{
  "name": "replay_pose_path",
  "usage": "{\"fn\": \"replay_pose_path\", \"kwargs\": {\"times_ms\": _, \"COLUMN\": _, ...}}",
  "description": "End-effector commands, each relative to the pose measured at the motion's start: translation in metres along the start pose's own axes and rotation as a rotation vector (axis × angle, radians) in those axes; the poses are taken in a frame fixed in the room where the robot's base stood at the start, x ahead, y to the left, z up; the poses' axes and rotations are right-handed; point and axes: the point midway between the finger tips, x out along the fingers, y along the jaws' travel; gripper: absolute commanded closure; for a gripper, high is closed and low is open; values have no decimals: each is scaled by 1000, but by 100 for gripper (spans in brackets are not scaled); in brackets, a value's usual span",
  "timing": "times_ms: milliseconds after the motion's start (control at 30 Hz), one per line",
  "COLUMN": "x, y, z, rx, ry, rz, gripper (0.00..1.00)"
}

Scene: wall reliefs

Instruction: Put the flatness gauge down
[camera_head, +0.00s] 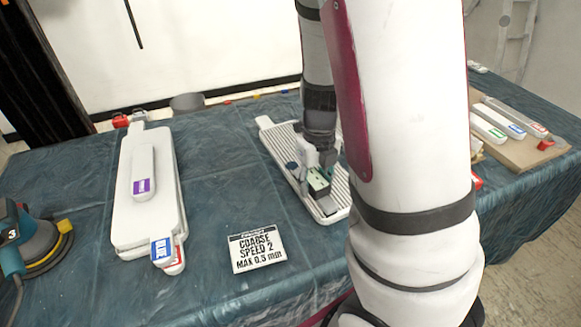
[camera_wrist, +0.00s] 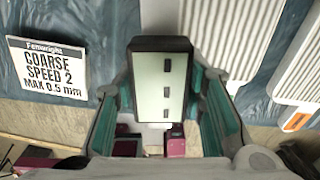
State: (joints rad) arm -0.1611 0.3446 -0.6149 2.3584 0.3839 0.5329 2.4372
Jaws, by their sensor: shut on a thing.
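The flatness gauge (camera_wrist: 160,88) is a small block with a pale green face, three dark slots and a black end. It sits between the two teal-lined fingers of my gripper (camera_wrist: 163,110) in the wrist view. In the head view my gripper (camera_head: 318,172) points down over a white ribbed panel (camera_head: 277,140), and the gauge (camera_head: 319,183) shows at its tip. The gauge is over the near part of this panel. I cannot tell whether it touches the panel. My arm hides part of the table to the right.
A sign (camera_head: 257,249) reading "COARSE SPEED 2 MAX 0.5 mm" lies on the blue-green covered table (camera_head: 225,185). Stacked white panels (camera_head: 128,215) with a purple-labelled block lie left. A sander (camera_head: 38,240) is at far left. A board (camera_head: 520,150) with labelled blocks is at right.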

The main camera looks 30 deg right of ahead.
Motion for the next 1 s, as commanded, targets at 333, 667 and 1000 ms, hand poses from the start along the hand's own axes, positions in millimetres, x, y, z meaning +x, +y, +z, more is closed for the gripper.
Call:
{"fn": "replay_pose_path", "kwargs": {"times_ms": 333, "x": 5, "y": -14, "z": 58, "rx": 54, "ry": -6, "rz": 1, "gripper": 95}}
{"fn": "replay_pose_path", "kwargs": {"times_ms": 667, "x": 12, "y": -26, "z": 134, "rx": 51, "ry": -4, "rz": 2, "gripper": 95}}
{"fn": "replay_pose_path", "kwargs": {"times_ms": 1000, "x": 18, "y": -29, "z": 159, "rx": 51, "ry": -3, "rz": 4, "gripper": 95}}
